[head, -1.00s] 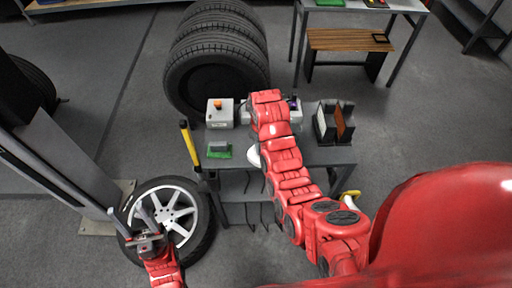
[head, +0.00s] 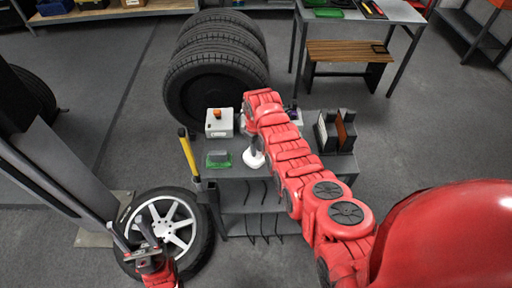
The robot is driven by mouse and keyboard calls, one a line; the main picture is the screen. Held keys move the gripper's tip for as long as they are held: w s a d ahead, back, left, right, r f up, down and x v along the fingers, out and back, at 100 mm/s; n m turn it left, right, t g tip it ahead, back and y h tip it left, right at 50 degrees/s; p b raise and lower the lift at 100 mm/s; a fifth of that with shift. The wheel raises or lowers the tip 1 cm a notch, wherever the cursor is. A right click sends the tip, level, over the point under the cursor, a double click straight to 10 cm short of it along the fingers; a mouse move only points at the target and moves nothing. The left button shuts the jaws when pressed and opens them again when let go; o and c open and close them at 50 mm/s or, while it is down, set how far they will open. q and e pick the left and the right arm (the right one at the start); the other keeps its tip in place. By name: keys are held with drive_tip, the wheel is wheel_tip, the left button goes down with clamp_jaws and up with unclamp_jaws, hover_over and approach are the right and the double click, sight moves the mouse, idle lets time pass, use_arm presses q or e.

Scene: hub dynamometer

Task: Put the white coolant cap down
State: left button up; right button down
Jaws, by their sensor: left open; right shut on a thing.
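The white coolant cap (head: 253,161) is over the front part of the grey cart top (head: 235,171), just right of a green pad. My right gripper (head: 255,147) comes down from above and is shut on the cap. My red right arm hides part of the cart behind it. I cannot tell whether the cap touches the cart top. My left gripper (head: 133,236) is open and empty, with its fingers spread in front of the wheel at the lower left.
A grey box with an orange button (head: 219,122) and the green pad (head: 218,159) with a grey block stand on the cart's left. A divided rack (head: 336,131) stands on its right. A yellow bar (head: 188,155) rises at the left edge. Stacked tyres (head: 214,75) stand behind.

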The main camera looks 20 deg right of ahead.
drive_tip(key=shift+f, duration=0.2)
drive_tip(key=shift+f, duration=0.1)
drive_tip(key=c, duration=1.3)
unclamp_jaws()
drive_tip(key=shift+f, duration=0.1)
drive_tip(key=o, duration=0.5)
